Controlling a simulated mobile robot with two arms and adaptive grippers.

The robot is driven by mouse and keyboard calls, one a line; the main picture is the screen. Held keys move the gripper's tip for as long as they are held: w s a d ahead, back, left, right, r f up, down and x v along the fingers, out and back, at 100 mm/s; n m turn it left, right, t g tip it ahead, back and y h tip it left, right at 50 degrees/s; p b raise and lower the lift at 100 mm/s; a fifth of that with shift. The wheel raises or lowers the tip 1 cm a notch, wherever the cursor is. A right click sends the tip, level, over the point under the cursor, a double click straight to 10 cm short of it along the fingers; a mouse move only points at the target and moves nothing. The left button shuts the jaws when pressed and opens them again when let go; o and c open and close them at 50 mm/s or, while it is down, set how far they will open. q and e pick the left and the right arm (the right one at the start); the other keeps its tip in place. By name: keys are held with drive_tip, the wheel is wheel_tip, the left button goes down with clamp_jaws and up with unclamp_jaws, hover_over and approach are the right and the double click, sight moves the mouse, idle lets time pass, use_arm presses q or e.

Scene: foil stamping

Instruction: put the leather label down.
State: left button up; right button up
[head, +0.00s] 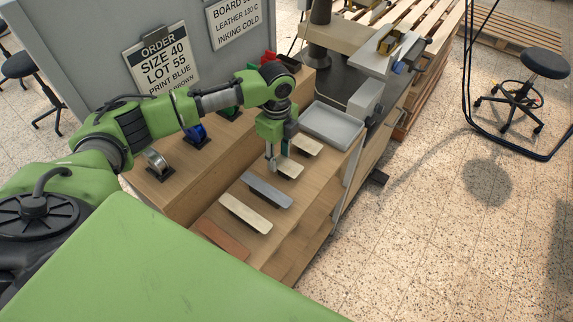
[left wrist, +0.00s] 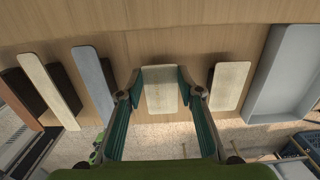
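The leather label (head: 289,167) is a cream piece on the wooden bench top, in the row of flat pieces. In the left wrist view the label (left wrist: 160,90) lies between my two fingers and has faint marks on its face. My left gripper (head: 277,160) points down at it. In the left wrist view the gripper's (left wrist: 160,88) teal pads lie close along both long sides of the label, with no clear gap. The label is at or just above the bench; its underside is hidden. My right gripper is not in view.
A cream piece (head: 307,145) and a grey tray (head: 333,125) lie beyond. Nearer are a grey piece (head: 267,190), a long cream piece (head: 246,213) and a brown piece (head: 221,238). A raised wooden ledge (head: 185,190) runs along the left. A press (head: 340,50) stands behind.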

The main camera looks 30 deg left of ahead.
sight(279, 160)
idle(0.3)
use_arm(q)
drive_tip(key=shift+r+b, duration=0.25)
drive_tip(key=shift+b, duration=0.35)
wheel_tip(279, 160, up, 3)
drive_tip(key=shift+w+f+b, duration=0.1)
drive_tip(key=shift+w+b, duration=0.05)
drive_tip(key=shift+b, duration=0.55)
drive_tip(key=s+d+r+b, duration=0.2)
drive_tip(key=s+d+r, duration=0.7)
drive_tip(key=s+r, duration=0.1)
drive_tip(key=shift+s, duration=0.5)
drive_tip(key=shift+r, duration=0.1)
